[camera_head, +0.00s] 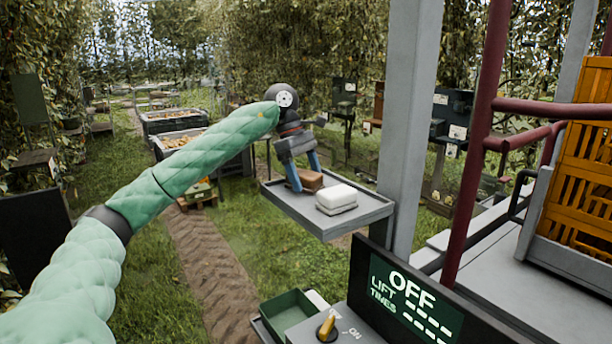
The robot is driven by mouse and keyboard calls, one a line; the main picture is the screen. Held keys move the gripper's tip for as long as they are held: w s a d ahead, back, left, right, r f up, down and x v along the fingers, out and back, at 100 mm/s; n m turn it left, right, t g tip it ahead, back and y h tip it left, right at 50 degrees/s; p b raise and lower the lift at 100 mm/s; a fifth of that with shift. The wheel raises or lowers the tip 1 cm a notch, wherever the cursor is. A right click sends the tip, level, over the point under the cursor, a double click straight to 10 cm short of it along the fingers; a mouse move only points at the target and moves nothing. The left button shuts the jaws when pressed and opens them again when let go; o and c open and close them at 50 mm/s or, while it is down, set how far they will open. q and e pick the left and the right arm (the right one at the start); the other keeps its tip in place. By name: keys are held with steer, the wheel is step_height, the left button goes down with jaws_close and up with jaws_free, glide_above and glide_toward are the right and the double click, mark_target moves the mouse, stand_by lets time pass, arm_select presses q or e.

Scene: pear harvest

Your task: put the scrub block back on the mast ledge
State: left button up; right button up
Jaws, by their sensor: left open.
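The mast ledge (284,204) is a grey shallow tray fixed beside the grey mast (409,130), right of centre. A brown block (311,181), which looks like the scrub block, rests on the left part of the ledge. My left gripper (306,179) comes down over it from above, with its blue fingers open and reaching to the block. The near finger hides part of the block, and I cannot tell whether either finger touches it. My right gripper is not in view.
A white block (337,197) with a greyish lower part lies on the ledge, right of the brown block. Below are a green tray (287,312) and a control panel (416,300) reading OFF. Dark red rails (480,130) and an orange crate (585,180) stand at the right.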

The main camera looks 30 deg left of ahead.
mark_target(306, 173)
arm_select(q)
steer(key=shift+r, duration=0.1)
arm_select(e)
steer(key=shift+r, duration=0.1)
arm_select(q)
steer(key=shift+r, duration=0.1)
steer(key=shift+a+r+b, duration=0.25)
steer(key=shift+r+b, duration=0.1)
steer(key=shift+r, duration=0.05)
steer(key=shift+b+v, duration=0.5)
steer(key=shift+v, duration=0.75)
steer(key=b+v, duration=0.1)
steer(key=v, duration=0.4)
steer(key=shift+a+r, duration=0.1)
steer(key=shift+r, duration=0.05)
steer(key=shift+v, duration=1)
steer(key=shift+a+r, duration=0.15)
steer(key=shift+r, duration=0.35)
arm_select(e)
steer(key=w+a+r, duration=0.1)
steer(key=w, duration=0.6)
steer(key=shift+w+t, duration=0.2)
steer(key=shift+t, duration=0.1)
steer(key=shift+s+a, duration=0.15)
